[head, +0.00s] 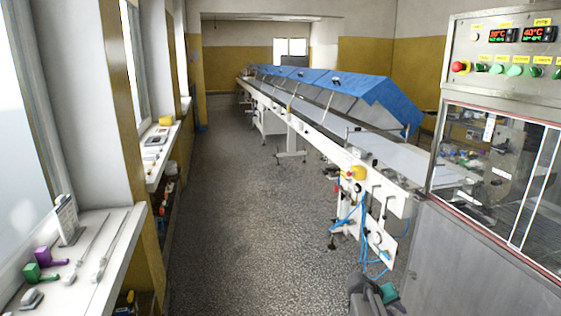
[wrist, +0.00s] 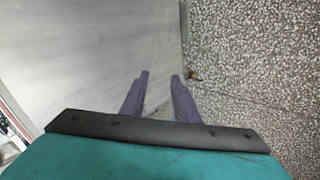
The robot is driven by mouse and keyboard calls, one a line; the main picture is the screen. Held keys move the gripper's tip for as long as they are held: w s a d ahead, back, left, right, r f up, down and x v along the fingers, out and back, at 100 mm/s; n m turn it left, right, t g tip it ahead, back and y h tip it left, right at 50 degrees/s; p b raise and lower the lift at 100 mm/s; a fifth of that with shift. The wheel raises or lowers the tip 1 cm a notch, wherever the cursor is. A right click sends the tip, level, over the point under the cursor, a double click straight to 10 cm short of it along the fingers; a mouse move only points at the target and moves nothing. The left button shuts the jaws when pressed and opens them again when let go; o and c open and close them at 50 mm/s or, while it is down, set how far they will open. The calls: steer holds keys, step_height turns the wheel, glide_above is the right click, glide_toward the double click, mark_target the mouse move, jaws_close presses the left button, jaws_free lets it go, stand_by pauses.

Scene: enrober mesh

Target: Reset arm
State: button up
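My gripper shows in the wrist view (wrist: 160,82) with its two dark purple fingers apart and nothing between them. Below the fingers are its black bar and teal body. It points down past a smooth grey panel on the left, with speckled floor on the right. In the head view, a small dark grey and teal part of my arm shows at the bottom edge, beside the grey machine cabinet. The fingertips cannot be made out there.
The grey machine cabinet (head: 450,265) with glass doors stands close at the right. A long conveyor (head: 385,158) with blue covers runs to the back. Window sills at the left hold a green item (head: 32,272) and a purple item (head: 43,255). The speckled floor (head: 235,200) between is clear.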

steer(key=s+a+f+g+y, duration=0.1)
steer(key=s+a+f, duration=0.3)
steer(key=s+f, duration=0.4)
steer(key=s+a+f+n+g+y, duration=0.1)
steer(key=s+a+f+g, duration=0.1)
steer(key=s+a+f, duration=0.35)
steer(key=s+a+f+g+y, duration=0.1)
steer(key=s+a+f+y, duration=0.1)
steer(key=s+f, duration=0.75)
steer(key=s+a+f+g+y, duration=0.2)
steer(key=s+a, duration=0.3)
steer(key=s, duration=0.4)
steer(key=s+a+f+g+y, duration=0.1)
steer(key=s+a+f+y, duration=0.1)
steer(key=s+a, duration=0.4)
steer(key=s, duration=0.3)
steer(key=shift+s+f+m+g+y, duration=0.3)
steer(key=shift+f+g, duration=0.1)
